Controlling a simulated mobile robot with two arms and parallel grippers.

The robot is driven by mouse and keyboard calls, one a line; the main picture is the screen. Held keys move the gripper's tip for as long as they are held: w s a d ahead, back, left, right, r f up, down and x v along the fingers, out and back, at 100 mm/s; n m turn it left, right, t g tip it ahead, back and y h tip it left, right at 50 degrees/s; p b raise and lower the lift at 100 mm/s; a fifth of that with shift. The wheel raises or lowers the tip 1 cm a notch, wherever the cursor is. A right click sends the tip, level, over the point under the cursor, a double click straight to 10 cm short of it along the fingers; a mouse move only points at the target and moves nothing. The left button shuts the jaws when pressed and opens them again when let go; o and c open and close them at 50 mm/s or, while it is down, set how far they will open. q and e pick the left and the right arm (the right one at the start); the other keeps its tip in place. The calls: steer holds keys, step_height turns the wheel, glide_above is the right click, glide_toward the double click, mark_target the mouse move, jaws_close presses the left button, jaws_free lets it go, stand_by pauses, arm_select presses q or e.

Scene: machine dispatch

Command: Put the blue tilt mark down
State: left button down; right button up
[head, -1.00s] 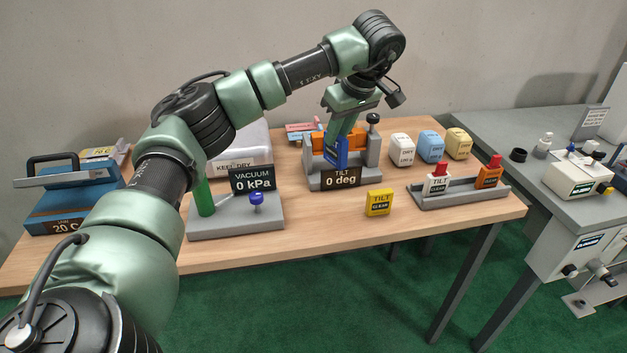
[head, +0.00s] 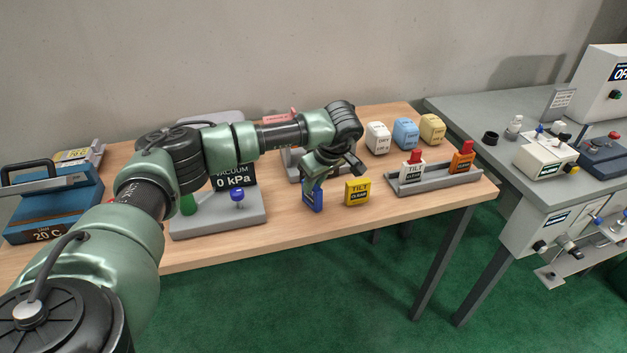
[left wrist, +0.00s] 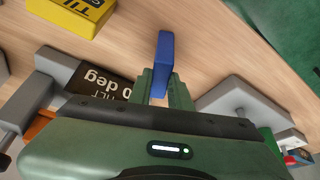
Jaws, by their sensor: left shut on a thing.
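The blue tilt mark (head: 313,196) is upright in my left gripper (head: 314,180), low over the front of the wooden table. It stands just left of the yellow tilt mark (head: 357,191), with a small gap between them. In the left wrist view the blue mark (left wrist: 165,62) shows edge-on between the fingers of my left gripper (left wrist: 167,88). Whether its base touches the table I cannot tell. The tilt station with its "0 deg" sign (left wrist: 110,84) is behind the gripper, mostly hidden by my arm in the head view. My right gripper is not in view.
The vacuum station (head: 218,216) stands to the left. The table's front edge is close to the blue mark.

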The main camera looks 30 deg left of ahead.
arm_select(q)
steer(key=c, duration=1.3)
jaws_free()
steer(key=shift+r, duration=0.2)
steer(key=shift+d+r, duration=0.15)
steer(key=shift+r, duration=0.1)
steer(key=b+v, duration=0.3)
steer(key=v, duration=0.8)
steer(key=shift+d, duration=0.15)
